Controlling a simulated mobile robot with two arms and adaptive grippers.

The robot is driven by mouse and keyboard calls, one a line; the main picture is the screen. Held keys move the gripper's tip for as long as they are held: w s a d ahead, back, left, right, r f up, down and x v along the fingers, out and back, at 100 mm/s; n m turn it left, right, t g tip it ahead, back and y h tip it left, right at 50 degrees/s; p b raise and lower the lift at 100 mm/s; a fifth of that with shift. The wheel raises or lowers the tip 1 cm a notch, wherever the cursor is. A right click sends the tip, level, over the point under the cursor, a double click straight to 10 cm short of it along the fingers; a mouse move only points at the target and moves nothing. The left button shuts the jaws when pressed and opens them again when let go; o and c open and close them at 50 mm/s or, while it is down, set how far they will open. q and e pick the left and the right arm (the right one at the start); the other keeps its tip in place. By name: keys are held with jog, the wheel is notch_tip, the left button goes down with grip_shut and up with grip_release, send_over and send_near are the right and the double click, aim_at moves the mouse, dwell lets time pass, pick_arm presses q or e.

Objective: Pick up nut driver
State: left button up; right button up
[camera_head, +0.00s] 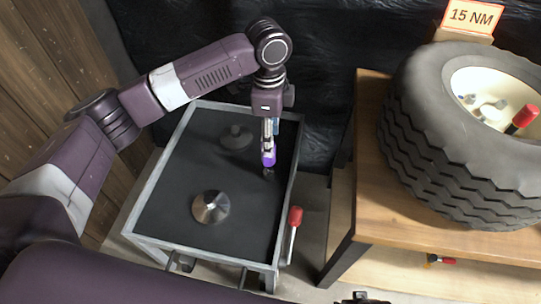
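My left gripper (268,150) points straight down over the right side of the dark cart tray (170,205). A purple piece with a little blue shows at its fingertips; I cannot tell whether this is a held tool or part of the fingers. A small dark thing (268,174) lies on the tray just below. I cannot tell for certain which thing is the nut driver. A red-handled tool (294,218) stands at the cart's right side, well apart from my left gripper. A dark part of what seems my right gripper (362,299) shows at the bottom edge.
Two metal cone-shaped discs (211,207) and (236,137) lie on the tray. A wooden bench (385,225) carries a large tire (440,150) with a red-and-black handle (522,118) at its hub. A "15 NM" sign (472,15) stands behind. Another red-handled thing (440,261) is low by the bench.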

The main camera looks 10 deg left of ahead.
aim_at(268, 162)
pick_arm(q)
jog(key=shift+w+a+f+b, duration=0.2)
jog(key=shift+a+f+b, duration=0.05)
jog(key=shift+f+b, duration=0.2)
jog(key=shift+w+a+f+b, duration=0.2)
jog(key=shift+f+b, duration=0.1)
jog(key=shift+f, duration=0.15)
jog(key=shift+a, duration=0.1)
jog(key=shift+f, duration=0.2)
notch_tip(268, 162, down, 2)
jog(key=shift+w+f+b, duration=0.1)
jog(key=shift+f+b, duration=0.15)
jog(key=shift+b, duration=0.2)
jog(key=f, duration=0.2)
jog(key=f+b, duration=0.1)
jog(key=f, duration=0.1)
jog(key=shift+w, duration=0.35)
jog(key=shift+f, duration=0.35)
pick_arm(e)
jog(key=w+r, duration=0.3)
jog(key=r, duration=0.3)
jog(key=shift+w+a, duration=0.15)
jog(key=shift+w, duration=0.05)
pick_arm(q)
grip_shut()
